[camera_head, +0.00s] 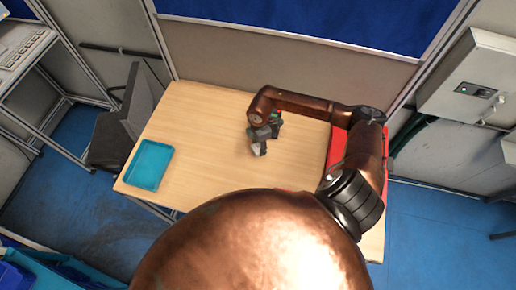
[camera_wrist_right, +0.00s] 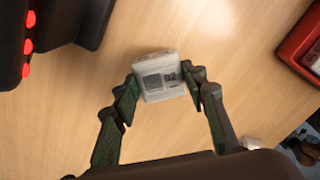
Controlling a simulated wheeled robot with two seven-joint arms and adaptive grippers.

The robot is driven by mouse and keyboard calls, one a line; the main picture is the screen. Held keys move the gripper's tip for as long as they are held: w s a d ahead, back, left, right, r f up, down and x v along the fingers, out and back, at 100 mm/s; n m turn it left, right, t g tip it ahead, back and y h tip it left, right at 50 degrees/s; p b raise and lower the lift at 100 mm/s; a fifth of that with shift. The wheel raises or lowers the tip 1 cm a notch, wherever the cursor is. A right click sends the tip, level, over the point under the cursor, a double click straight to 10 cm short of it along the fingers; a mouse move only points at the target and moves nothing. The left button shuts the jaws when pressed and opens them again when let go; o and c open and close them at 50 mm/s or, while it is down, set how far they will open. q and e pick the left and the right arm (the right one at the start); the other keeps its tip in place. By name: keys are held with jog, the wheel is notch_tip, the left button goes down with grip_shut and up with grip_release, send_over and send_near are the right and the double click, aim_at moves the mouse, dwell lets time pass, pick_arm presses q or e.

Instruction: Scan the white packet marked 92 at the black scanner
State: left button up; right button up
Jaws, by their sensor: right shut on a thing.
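A small white packet (camera_wrist_right: 162,84) with dark print on its face sits between the fingertips of my right gripper (camera_wrist_right: 164,92) in the right wrist view. The fingers touch both its sides and are shut on it. The print is too small to read surely. A black device with red lights, likely the scanner (camera_wrist_right: 12,45), stands at the left of that view, apart from the packet. In the head view my right gripper (camera_head: 262,142) is over the middle of the table; the packet is hard to make out there. My left gripper is not in view.
A blue tray (camera_head: 149,166) lies on the left of the wooden table (camera_head: 205,140). A red crate (camera_head: 338,147) is at the right, partly behind my arm; it also shows in the right wrist view (camera_wrist_right: 296,42). The table between tray and gripper is clear.

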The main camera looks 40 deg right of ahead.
jog(key=s+a+r+p, duration=0.8)
jog(key=a+r+p, duration=0.1)
jog(key=a+r, duration=0.1)
jog(key=shift+a+p, duration=0.15)
jog(key=shift+p, duration=0.25)
